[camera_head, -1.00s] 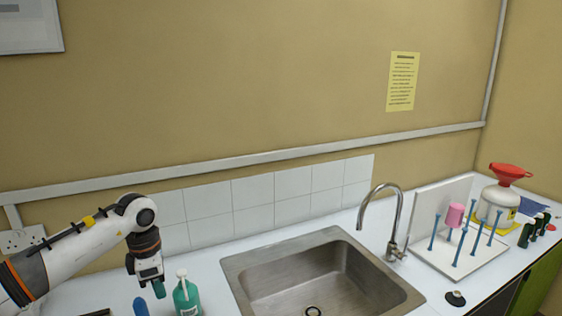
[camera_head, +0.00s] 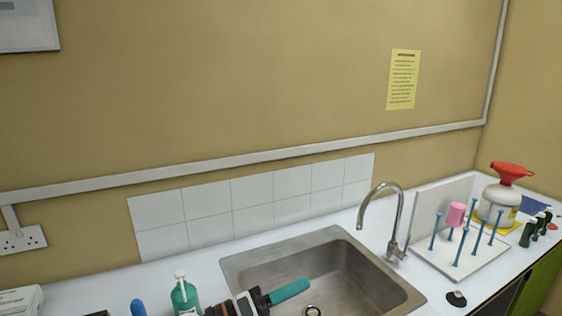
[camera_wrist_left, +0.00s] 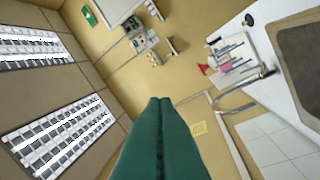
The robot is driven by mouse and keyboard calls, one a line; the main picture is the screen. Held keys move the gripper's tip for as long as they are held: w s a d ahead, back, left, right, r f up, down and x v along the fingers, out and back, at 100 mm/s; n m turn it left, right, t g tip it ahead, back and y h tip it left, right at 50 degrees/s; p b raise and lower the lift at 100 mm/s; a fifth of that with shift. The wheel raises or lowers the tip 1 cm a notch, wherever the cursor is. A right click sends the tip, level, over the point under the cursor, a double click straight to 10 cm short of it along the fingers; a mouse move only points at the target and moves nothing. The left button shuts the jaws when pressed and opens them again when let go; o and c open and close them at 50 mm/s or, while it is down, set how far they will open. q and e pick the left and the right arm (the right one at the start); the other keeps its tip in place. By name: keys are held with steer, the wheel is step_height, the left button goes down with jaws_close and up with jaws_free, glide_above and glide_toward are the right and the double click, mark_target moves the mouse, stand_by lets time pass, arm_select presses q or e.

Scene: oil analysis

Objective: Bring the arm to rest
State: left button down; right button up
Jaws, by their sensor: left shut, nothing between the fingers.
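My left gripper (camera_head: 291,291) shows low in the head view, its teal fingers shut and empty, pointing right over the sink basin. In the left wrist view the same teal fingers (camera_wrist_left: 159,110) are pressed together with nothing between them. That view is tilted, with ceiling lights on its left and the counter on its right. Only the wrist and fingers of my left arm show in the head view; the rest is below the frame. My right gripper is not in view.
The steel sink (camera_head: 240,262) with its tap (camera_head: 397,225) lies below the gripper. A green pump bottle (camera_head: 184,296) stands close to my left wrist. A peg rack (camera_head: 440,262) holding a pink cup (camera_head: 456,214) and a jug with a red funnel (camera_head: 511,171) stand right.

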arm_select(q)
steer(key=s+a+f+n+t+y, duration=0.25)
steer(key=a+f+n+y, duration=0.55)
steer(key=n, duration=0.7)
steer(key=s+a+f+n+t+y, duration=0.2)
steer(key=a+f+n+t+y, duration=0.3)
steer(key=a+n+y, duration=0.8)
steer(key=s+a+f+n+g+h, duration=0.1)
steer(key=s+f+n+g, duration=0.4)
steer(key=s, duration=0.6)
steer(key=s+a+f+n+g+h, duration=0.1)
steer(key=s+f+n+g, duration=0.2)
steer(key=s+f+g, duration=0.6)
step_height(320, 180, down, 28)
steer(key=s+b, duration=0.2)
steer(key=b, duration=0.2)
steer(key=s+a+f+b, duration=0.2)
steer(key=s+f, duration=1.4)
steer(key=f, duration=0.3)
steer(key=shift+s+a+f, duration=0.15)
steer(key=shift+s+a, duration=0.15)
steer(key=shift+a, duration=0.1)
